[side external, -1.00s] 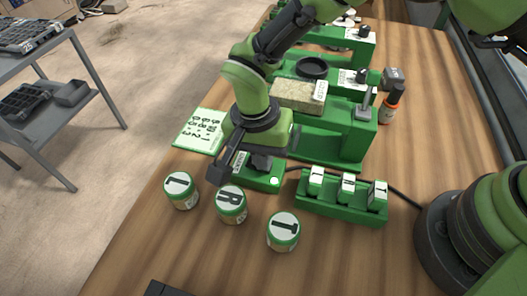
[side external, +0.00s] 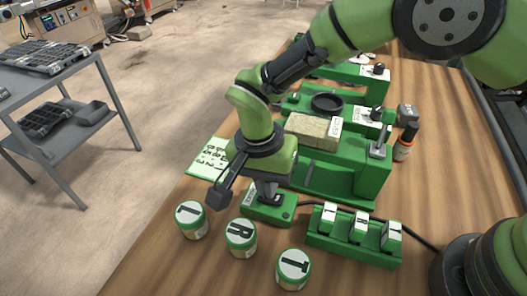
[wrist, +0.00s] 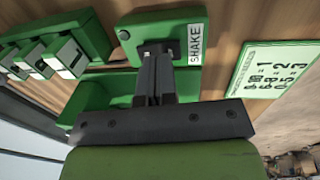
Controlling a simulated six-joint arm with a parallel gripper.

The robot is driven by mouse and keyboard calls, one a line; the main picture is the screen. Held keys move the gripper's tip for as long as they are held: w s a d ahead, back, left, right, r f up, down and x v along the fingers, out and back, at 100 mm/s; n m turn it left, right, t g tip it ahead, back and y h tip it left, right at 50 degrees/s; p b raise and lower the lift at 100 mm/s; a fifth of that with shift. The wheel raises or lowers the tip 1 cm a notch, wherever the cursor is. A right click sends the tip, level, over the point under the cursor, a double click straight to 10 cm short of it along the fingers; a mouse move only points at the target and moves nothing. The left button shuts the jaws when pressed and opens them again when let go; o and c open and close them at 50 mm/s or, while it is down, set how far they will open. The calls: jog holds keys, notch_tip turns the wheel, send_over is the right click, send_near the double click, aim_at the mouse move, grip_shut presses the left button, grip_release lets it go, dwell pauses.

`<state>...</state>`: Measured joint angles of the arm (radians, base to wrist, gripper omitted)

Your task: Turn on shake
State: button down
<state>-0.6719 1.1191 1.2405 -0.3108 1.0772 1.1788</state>
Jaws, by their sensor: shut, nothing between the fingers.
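The green shake box (side external: 262,212) sits on the wooden table below my gripper (side external: 268,194). In the wrist view the same box (wrist: 190,20) carries a white label (wrist: 195,45) reading SHAKE. My gripper (wrist: 154,62) is shut and empty, its fingertips at a dark part on top of the box. That part is mostly hidden by the fingers, so I cannot tell its position or whether they touch it. A small round spot (wrist: 124,34) on the box looks dark.
Jars marked L (side external: 192,220), R (side external: 241,238) and T (side external: 293,269) stand in front. A green rack (side external: 345,245) with white-topped pieces is to the right. Green machines (side external: 345,180) stand behind, an orange bottle (side external: 405,143) beside them. A number card (side external: 212,158) lies left.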

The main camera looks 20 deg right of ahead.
aim_at(258, 196)
notch_tip(258, 196, up, 13)
jog(key=w+a, duration=0.1)
jog(key=shift+a+f, duration=0.15)
jog(key=shift+s+d, duration=0.4)
jog(key=shift+s, duration=0.05)
dwell(0.4)
jog(key=f, duration=0.4)
jog(key=s+d+f, duration=0.1)
jog(key=f, duration=0.8)
jog(key=shift+s+d+f, duration=0.2)
jog(key=shift+f, duration=0.15)
jog(key=shift+f, duration=0.1)
